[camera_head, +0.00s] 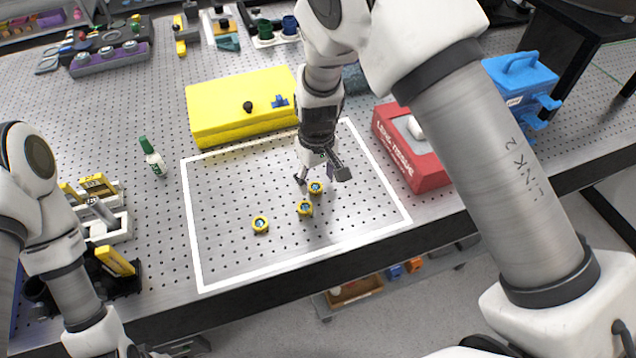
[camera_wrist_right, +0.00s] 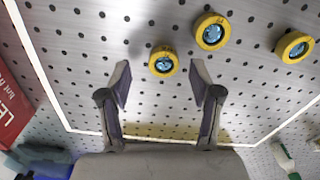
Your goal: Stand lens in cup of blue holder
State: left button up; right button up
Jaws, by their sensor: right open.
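Three small lenses in yellow rings with blue-tinted glass lie flat on the perforated bench inside a white outline. The nearest one to my right gripper (camera_head: 321,178) is this lens (camera_head: 316,188); another lens (camera_head: 305,208) lies close by, and a third lens (camera_head: 261,224) is further left. My right gripper is open above the nearest lens. In the right wrist view that lens (camera_wrist_right: 163,62) shows just beyond and between the open fingertips (camera_wrist_right: 161,76), with no visible contact. A blue cup holder (camera_head: 290,25) stands at the back beside a green one (camera_head: 265,29).
A yellow case (camera_head: 240,105) stands behind the outlined area. A red tissue box (camera_head: 412,150) is to its right, and a blue toolbox (camera_head: 522,80) stands further right. The outlined area's left part is clear.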

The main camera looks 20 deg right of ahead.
jog(key=shift+f, duration=0.6)
jog(key=shift+a+f, duration=0.2)
jog(key=shift+a, duration=0.1)
jog(key=shift+d, duration=0.15)
jog(key=c, duration=1.1)
jog(key=shift+c, duration=0.4)
jog(key=shift+r, duration=0.1)
